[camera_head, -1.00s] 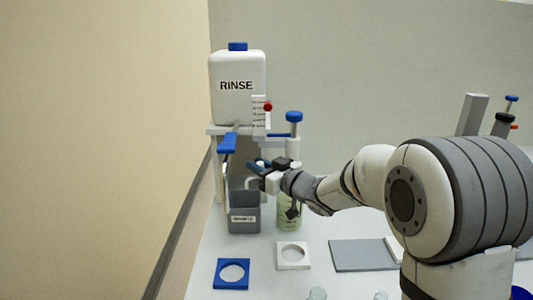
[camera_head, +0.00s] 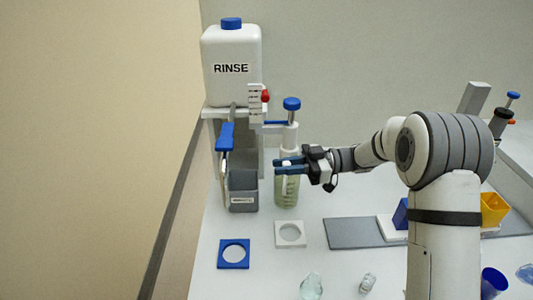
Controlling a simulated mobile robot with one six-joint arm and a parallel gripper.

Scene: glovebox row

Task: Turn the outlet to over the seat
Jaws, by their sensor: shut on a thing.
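My gripper (camera_head: 280,166) is shut, its blue fingers around a small white upright piece (camera_head: 285,184) that looks like the outlet. The piece is in front of a bottle of pale green liquid (camera_head: 292,196), and I cannot tell whether they touch. The gripper hides part of the bottle and of the white column above it, which has a blue knob (camera_head: 291,104). A white square seat with a round hole (camera_head: 290,245) lies on the bench in front of the bottle. A blue seat with a hole (camera_head: 221,257) lies to its left. How the piece joins the stand is hidden.
The white RINSE tank (camera_head: 219,88) stands on a shelf at the back. A blue-handled lever (camera_head: 226,136) is left of my gripper, above a grey bin (camera_head: 243,203). A grey mat (camera_head: 350,237) lies right. Small glass vessels (camera_head: 311,286) stand in front.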

